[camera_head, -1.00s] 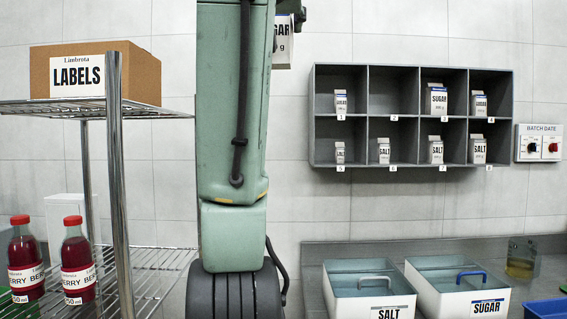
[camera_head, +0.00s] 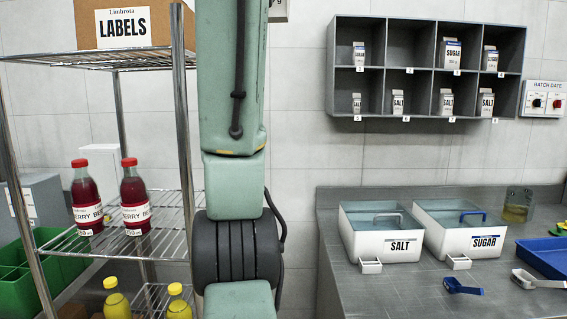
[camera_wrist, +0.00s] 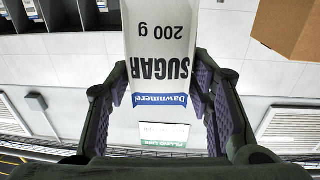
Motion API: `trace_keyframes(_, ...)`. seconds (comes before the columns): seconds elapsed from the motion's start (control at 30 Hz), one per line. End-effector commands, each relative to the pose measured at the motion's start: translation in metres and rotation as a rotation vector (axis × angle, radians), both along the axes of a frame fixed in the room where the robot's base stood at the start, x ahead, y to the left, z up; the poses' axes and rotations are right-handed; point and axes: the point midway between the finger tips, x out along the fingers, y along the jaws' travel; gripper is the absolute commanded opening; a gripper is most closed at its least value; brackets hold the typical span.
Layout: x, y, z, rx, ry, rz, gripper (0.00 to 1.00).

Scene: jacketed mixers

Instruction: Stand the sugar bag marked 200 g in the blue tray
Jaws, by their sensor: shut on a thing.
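My gripper (camera_wrist: 161,82) is shut on a white sugar bag (camera_wrist: 160,45), with its fingers on both sides of it. The bag reads SUGAR and 200 g, upside down in the wrist view, with a blue brand band. The gripper itself is not visible there. The blue tray (camera_head: 545,258) lies on the grey counter at the right edge, cut off by the frame. The part of it in view looks empty.
A salt bin (camera_head: 385,240) and a sugar bin (camera_head: 470,240) stand left of the tray. White and blue scoops (camera_head: 462,286) lie in front. A grey wall rack (camera_head: 425,68) holds several bags. A wire shelf (camera_head: 160,228) with bottles stands left.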

Motion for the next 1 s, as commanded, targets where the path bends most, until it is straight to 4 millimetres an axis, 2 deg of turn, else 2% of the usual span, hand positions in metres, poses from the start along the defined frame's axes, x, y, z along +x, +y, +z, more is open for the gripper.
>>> trace_keyframes(0.27, 0.075, 0.009, -0.046, -0.001, 0.008, -0.003, 0.13)
trace_keyframes(0.37, 0.112, 0.014, -0.076, -0.001, 0.010, -0.002, 0.13)
trace_keyframes(0.47, 0.155, 0.019, -0.115, -0.001, 0.012, 0.000, 0.13)
trace_keyframes(0.6, 0.209, 0.025, -0.178, -0.001, 0.011, 0.009, 0.13)
trace_keyframes(0.7, 0.243, 0.027, -0.228, 0.000, 0.010, 0.015, 0.13)
trace_keyframes(0.87, 0.285, 0.030, -0.313, -0.001, 0.010, 0.030, 0.13)
trace_keyframes(1.0, 0.311, 0.031, -0.393, 0.000, 0.009, 0.044, 0.13)
